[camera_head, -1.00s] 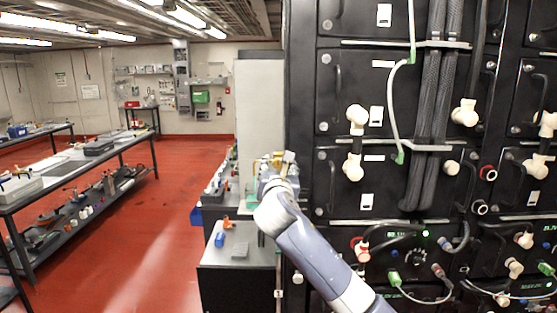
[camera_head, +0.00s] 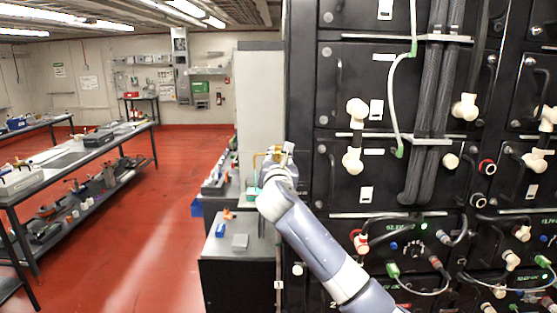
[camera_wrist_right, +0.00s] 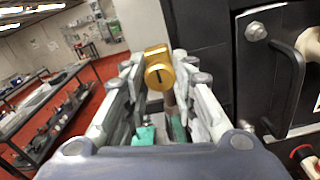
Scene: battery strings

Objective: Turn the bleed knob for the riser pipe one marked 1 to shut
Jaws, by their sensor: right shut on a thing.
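My right gripper (camera_head: 275,158) is at the left edge of the black rack, beside a pale upright panel. In the right wrist view its fingers (camera_wrist_right: 160,88) are shut on a brass knob (camera_wrist_right: 159,74) with a dark mark, nearly upright and slightly tilted, on its round face. In the head view the gripper mostly hides the knob, and only brass-coloured bits show at its tip. A thin pale riser pipe (camera_head: 279,258) runs down the rack's left edge below the gripper, with a small tag marked 1 (camera_head: 279,285). My left gripper is not in view.
The black battery rack (camera_head: 340,90), with handles, white connectors and cables, fills the right side close to my arm. A dark bench (camera_head: 240,265) with small parts stands left of the pipe. Open red floor (camera_head: 150,220) lies farther left, beside a long workbench (camera_head: 75,165).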

